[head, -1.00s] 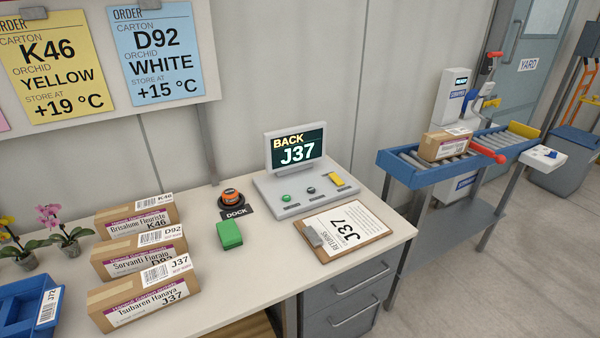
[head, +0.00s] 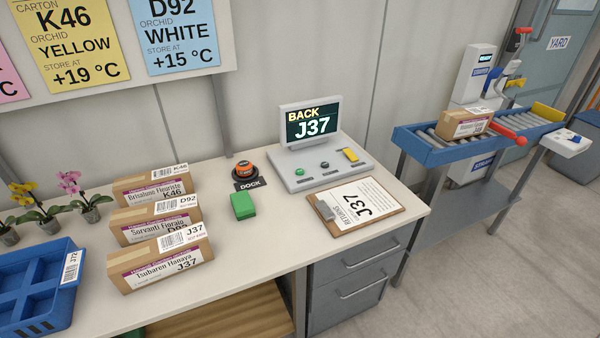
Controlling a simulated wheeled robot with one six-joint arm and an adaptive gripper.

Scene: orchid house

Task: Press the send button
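A grey console (head: 304,183) stands at the back right of the bench in the head view. Its screen (head: 313,122) reads "BACK J37". A green button (head: 299,172) sits on its left, a dark round knob or button (head: 324,165) in its middle and a yellow part (head: 351,154) on its right. The small labels below them are too small to read, so I cannot tell which one is the send button. A white box with small controls (head: 567,143) is fixed at the roller table's right side; its marking is unreadable. My gripper is not in view.
On the bench are three cartons, K46 (head: 150,192), D92 (head: 150,228) and J37 (head: 155,270), a green block (head: 243,206), an orange-topped dock device (head: 243,169) and a clipboard (head: 385,217). A carton (head: 463,127) lies on the blue roller table (head: 433,158). Floor at right is clear.

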